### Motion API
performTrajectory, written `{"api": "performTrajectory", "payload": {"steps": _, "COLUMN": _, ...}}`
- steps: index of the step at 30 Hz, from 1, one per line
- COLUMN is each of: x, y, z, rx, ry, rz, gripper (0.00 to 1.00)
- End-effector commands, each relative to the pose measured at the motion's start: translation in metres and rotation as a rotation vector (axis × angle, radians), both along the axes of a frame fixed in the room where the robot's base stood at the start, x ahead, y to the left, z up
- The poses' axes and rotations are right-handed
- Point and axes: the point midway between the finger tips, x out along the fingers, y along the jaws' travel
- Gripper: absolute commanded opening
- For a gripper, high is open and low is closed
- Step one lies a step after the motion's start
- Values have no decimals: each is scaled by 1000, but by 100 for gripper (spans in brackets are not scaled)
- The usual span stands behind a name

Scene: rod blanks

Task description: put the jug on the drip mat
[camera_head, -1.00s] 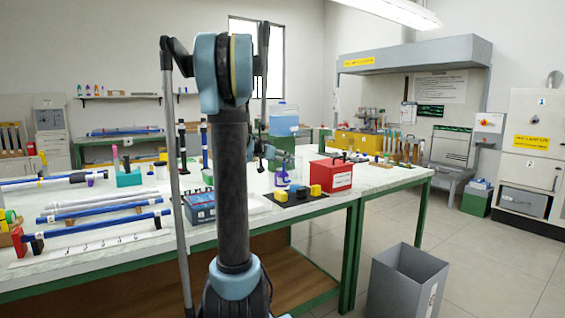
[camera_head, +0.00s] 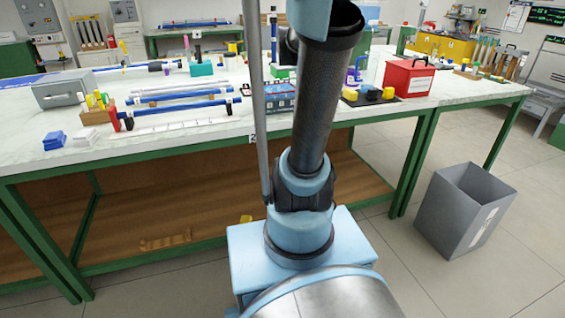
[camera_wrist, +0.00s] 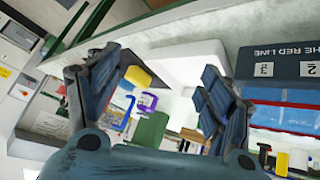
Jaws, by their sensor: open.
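My gripper (camera_wrist: 160,68) is open in the wrist view, its two dark fingers apart with nothing held between them. A pale flat rectangular piece (camera_wrist: 185,62) lies on the bench beyond the fingers, beside the blue box; I cannot tell whether it is the drip mat. A small purple item (camera_wrist: 147,101) shows between the fingers; it also shows behind the blocks in the head view (camera_head: 351,75). I cannot tell whether it is the jug. In the head view the gripper is out of sight and my arm hides part of the bench.
A blue box (camera_wrist: 285,115) stands right of the fingers. A dark mat (camera_head: 352,101) carries yellow and black blocks, beside a red box (camera_head: 408,77). Blue rods (camera_head: 180,106) lie left on the bench. A grey bin (camera_head: 465,210) stands on the floor.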

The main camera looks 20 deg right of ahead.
Motion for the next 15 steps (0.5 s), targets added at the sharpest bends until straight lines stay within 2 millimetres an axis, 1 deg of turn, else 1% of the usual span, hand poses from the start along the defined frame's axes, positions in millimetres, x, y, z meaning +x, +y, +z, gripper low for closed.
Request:
{"api": "performTrajectory", "payload": {"steps": 1, "x": -16, "y": 16, "z": -10, "rx": 24, "ry": 32, "rz": 38, "gripper": 74}}
{"api": "performTrajectory", "payload": {"steps": 3, "x": -36, "y": 38, "z": -25, "rx": 61, "ry": 79, "rz": 96, "gripper": 74}}
{"api": "performTrajectory", "payload": {"steps": 8, "x": -83, "y": 85, "z": -60, "rx": 146, "ry": 181, "rz": 239, "gripper": 74}}
{"api": "performTrajectory", "payload": {"steps": 12, "x": -124, "y": 125, "z": -91, "rx": 222, "ry": 264, "rz": 381, "gripper": 74}}
{"api": "performTrajectory", "payload": {"steps": 15, "x": -152, "y": 151, "z": -112, "rx": 270, "ry": 317, "rz": 485, "gripper": 74}}
